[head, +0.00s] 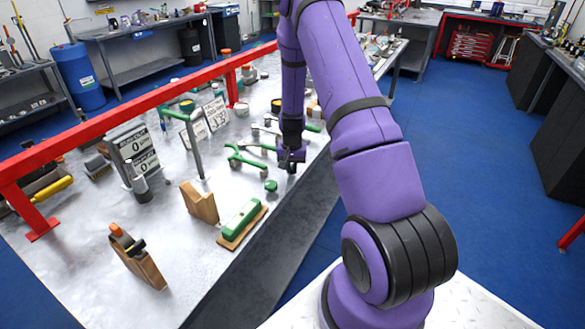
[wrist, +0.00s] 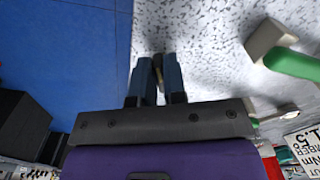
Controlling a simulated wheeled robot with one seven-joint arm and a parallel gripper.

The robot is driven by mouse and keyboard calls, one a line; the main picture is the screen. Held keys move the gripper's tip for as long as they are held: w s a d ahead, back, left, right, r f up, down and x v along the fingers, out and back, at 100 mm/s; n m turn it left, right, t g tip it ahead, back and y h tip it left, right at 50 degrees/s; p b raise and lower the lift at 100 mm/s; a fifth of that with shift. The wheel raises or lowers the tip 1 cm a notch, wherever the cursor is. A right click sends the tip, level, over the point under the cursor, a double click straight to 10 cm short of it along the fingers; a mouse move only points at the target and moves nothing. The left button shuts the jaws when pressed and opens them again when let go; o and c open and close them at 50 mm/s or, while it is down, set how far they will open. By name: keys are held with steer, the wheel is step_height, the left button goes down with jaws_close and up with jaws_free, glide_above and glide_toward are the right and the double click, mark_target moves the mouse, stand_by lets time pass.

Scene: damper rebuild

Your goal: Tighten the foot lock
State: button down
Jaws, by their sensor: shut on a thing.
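My gripper (head: 291,158) is low over the right edge of the metal bench (head: 165,230), beside a green-handled tool (head: 246,157). In the wrist view my gripper (wrist: 159,72) points at the speckled bench top, close to its edge above the blue floor. Its two dark fingers are shut on a small, thin grey-brown piece (wrist: 158,68), which shows between the fingertips. Most of this piece is hidden by the fingers, and I cannot tell whether it is part of the foot lock. I cannot clearly make out the foot lock in either view.
A red rail (head: 150,98) crosses above the bench. A green block (head: 241,218), a wooden block (head: 200,203) and a display (head: 137,150) stand nearer. A green bar (wrist: 295,65) with a grey end lies right of my fingers. The blue floor (head: 470,150) right of the bench is clear.

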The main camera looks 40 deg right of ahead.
steer(key=m, duration=0.5)
steer(key=shift+w+a+m, duration=0.1)
steer(key=shift+w+m, duration=0.1)
steer(key=shift+m, duration=0.2)
stand_by(0.4)
steer(key=c, duration=1.2)
jaws_free()
steer(key=shift+r, duration=0.1)
step_height(320, 180, up, 11)
steer(key=shift+f, duration=0.15)
